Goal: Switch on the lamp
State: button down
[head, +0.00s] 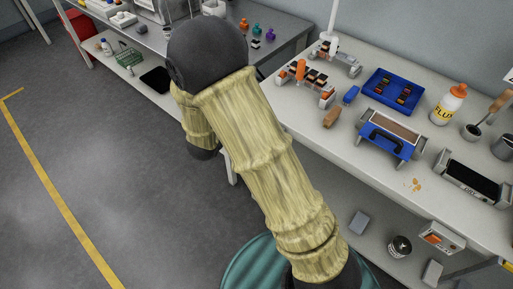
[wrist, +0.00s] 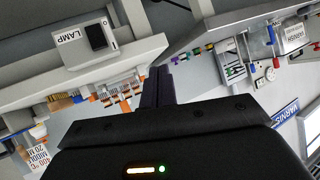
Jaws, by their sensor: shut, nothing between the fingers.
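A pale switch box (wrist: 72,50) marked LAMP shows at the upper left of the wrist view, fixed on a light grey surface. It carries a black rocker switch (wrist: 97,37); I cannot tell which way the rocker is set. My gripper (wrist: 158,86) shows in the wrist view with its two dark fingers together, empty. The fingers lie to the right of and below the switch box in that view, apart from it. In the head view my arm fills the middle and the gripper cannot be made out. No lamp can be clearly identified.
In the head view, a right-hand bench (head: 447,191) holds a blue tray (head: 416,84), a FLUX bottle (head: 448,104) and a blue-handled box (head: 388,147). The floor at left is clear.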

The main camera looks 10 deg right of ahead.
jog(key=s+a+f+m+h+b, duration=0.2)
jog(key=s+f+h+b, duration=0.6)
jog(key=f, duration=0.5)
jog(key=m+h+b, duration=0.1)
jog(key=h+b, duration=0.1)
jog(key=shift+s+a+t+h+b, duration=0.2)
jog(key=shift+a+t+h+b, duration=0.1)
jog(key=shift+t+h+b, duration=0.1)
jog(key=shift+d, duration=0.1)
jog(key=b+x, duration=0.1)
jog(key=x, duration=1.3)
jog(key=shift+w+a+r, duration=0.1)
jog(key=shift+w+a, duration=0.05)
jog(key=shift+a, duration=0.1)
